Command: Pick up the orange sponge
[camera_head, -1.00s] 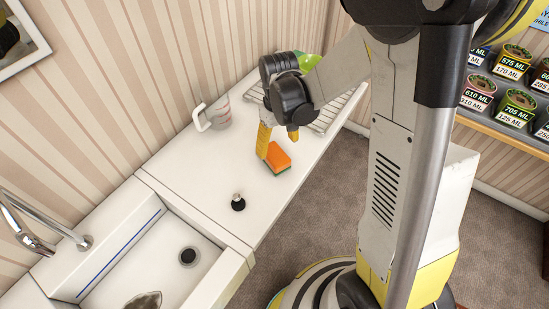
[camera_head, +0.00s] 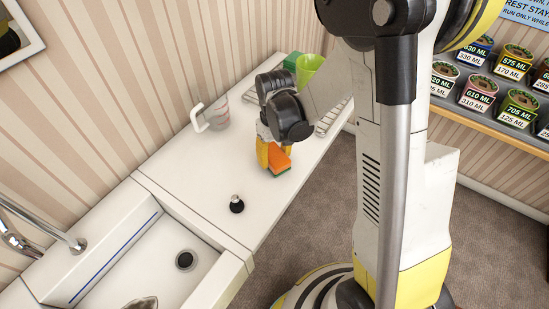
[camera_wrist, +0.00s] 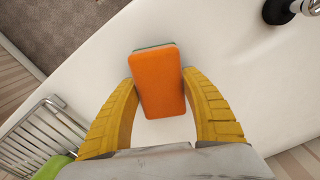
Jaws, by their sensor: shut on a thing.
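The orange sponge (camera_head: 279,160) has a green underside and is at the countertop's outer edge side in the head view. In the wrist view the sponge (camera_wrist: 158,82) lies between the two yellow fingers of my gripper (camera_wrist: 160,100). In the head view my gripper (camera_head: 270,155) reaches down to the sponge, with its fingers partly hidden behind the sponge and my wrist. The gripper is shut on the sponge's sides. I cannot tell whether the sponge is touching the counter or slightly above it.
A black stopper-like object (camera_head: 237,204) stands on the white counter (camera_head: 185,170) near the sink (camera_head: 150,262). A clear measuring cup (camera_head: 214,115) stands by the wall. A wire rack (camera_wrist: 45,135) and a green cup (camera_head: 310,68) are farther back. Shelved cans (camera_head: 480,92) are at right.

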